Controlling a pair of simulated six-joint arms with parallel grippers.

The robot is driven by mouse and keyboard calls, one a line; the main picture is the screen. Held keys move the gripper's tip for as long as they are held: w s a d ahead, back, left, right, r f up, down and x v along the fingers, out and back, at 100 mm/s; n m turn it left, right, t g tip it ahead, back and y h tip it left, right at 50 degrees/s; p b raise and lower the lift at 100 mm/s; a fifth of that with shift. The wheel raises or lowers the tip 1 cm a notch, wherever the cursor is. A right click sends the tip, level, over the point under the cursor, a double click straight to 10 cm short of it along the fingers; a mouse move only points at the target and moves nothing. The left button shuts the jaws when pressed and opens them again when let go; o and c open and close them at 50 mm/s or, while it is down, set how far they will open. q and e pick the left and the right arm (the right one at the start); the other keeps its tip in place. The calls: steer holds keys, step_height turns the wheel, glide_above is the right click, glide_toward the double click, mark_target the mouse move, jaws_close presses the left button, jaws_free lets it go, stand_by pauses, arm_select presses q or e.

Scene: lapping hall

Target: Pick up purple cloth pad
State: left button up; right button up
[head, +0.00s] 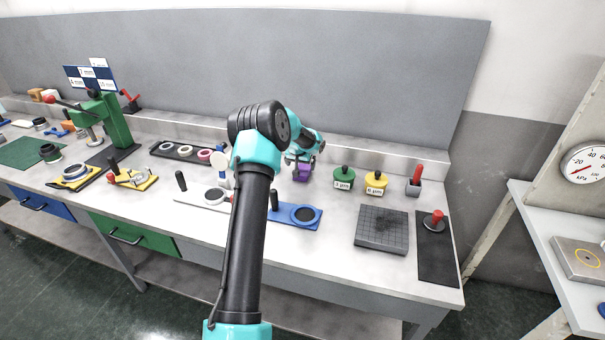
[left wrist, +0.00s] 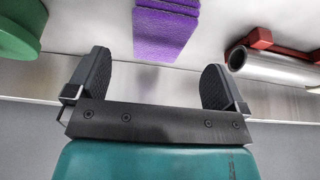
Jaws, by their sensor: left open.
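A purple cloth pad (head: 302,173) lies on the bench near the back wall, left of the green jar. In the left wrist view the purple cloth (left wrist: 165,28) shows as several layers at the top, ahead of the fingertips and roughly between them. My left gripper (head: 303,158) is just above and behind the purple cloth in the head view. It also shows in the left wrist view (left wrist: 154,80), its two dark fingers wide apart with nothing between them. My right gripper is not in view.
A green jar (head: 343,181) and a yellow jar (head: 376,184) stand right of the cloth. A red-handled tool (head: 415,182), a gridded grey plate (head: 381,240) and a dark mat (head: 437,268) are farther right. A blue plate (head: 284,214) lies in front.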

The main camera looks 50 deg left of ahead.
mark_target(302, 170)
arm_select(q)
steer(key=shift+x, duration=2.6)
steer(key=shift+w+a+r, duration=0.1)
steer(key=shift+f, duration=0.25)
steer(key=shift+c, duration=0.3)
steer(key=c, duration=0.9)
steer(key=shift+r, duration=0.15)
steer(key=shift+c, duration=0.2)
steer(key=shift+r, duration=0.55)
steer(key=shift+w+v, duration=0.2)
steer(key=shift+v, duration=1.25)
steer(key=s+d, duration=0.3)
steer(key=s+d+r, duration=0.1)
steer(key=s+d, duration=0.2)
steer(key=d, duration=0.1)
steer(key=s+d, duration=0.4)
steer(key=shift+d+r, duration=0.25)
